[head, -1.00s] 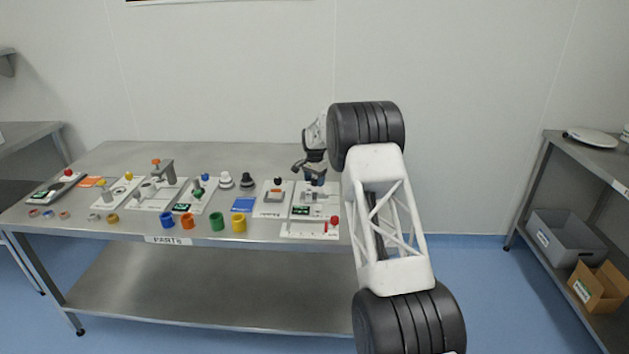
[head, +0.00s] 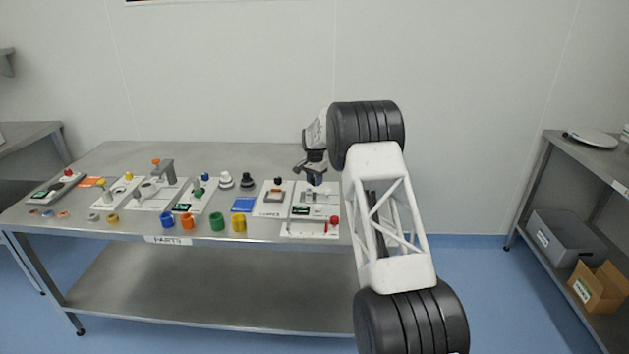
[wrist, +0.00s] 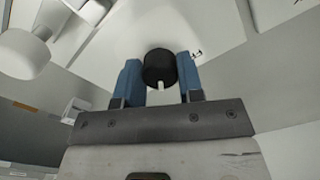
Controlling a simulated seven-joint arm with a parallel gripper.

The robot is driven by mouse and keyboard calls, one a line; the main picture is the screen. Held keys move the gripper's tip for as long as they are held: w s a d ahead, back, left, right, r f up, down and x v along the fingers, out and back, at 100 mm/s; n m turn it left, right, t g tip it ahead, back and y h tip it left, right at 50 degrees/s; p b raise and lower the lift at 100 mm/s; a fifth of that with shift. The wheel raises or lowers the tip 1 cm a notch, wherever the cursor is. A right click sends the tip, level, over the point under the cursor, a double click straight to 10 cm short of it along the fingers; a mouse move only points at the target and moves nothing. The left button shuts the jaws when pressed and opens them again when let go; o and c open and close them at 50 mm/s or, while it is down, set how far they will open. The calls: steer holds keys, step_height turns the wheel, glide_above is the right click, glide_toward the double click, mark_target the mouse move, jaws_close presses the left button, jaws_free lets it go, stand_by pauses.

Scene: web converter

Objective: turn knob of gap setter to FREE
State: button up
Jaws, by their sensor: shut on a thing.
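A black round knob (wrist: 159,66) with a white pointer mark shows in the wrist view, on a white panel. The pointer mark faces down the picture, toward my gripper's body. My gripper (wrist: 157,76) has its two blue fingers on either side of the knob and is shut on it. A small dark marking is on the panel to the right of the knob; I cannot read it. In the head view my gripper (head: 315,179) reaches down over the white unit (head: 300,229) at the right end of the table, and the knob is hidden there.
A red-topped part (head: 334,220) stands at the front right of the unit. A white panel with a black knob (head: 278,182) is to its left. Several coloured rings, including a yellow one (head: 239,223), line the front. A large pale round part (wrist: 24,53) is near my gripper.

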steer(key=n, duration=0.3)
steer(key=shift+n, duration=0.4)
steer(key=n, duration=0.3)
steer(key=shift+n, duration=0.3)
steer(key=n, duration=0.3)
steer(key=shift+n, duration=2.2)
steer(key=o, duration=0.9)
steer(key=shift+r, duration=0.1)
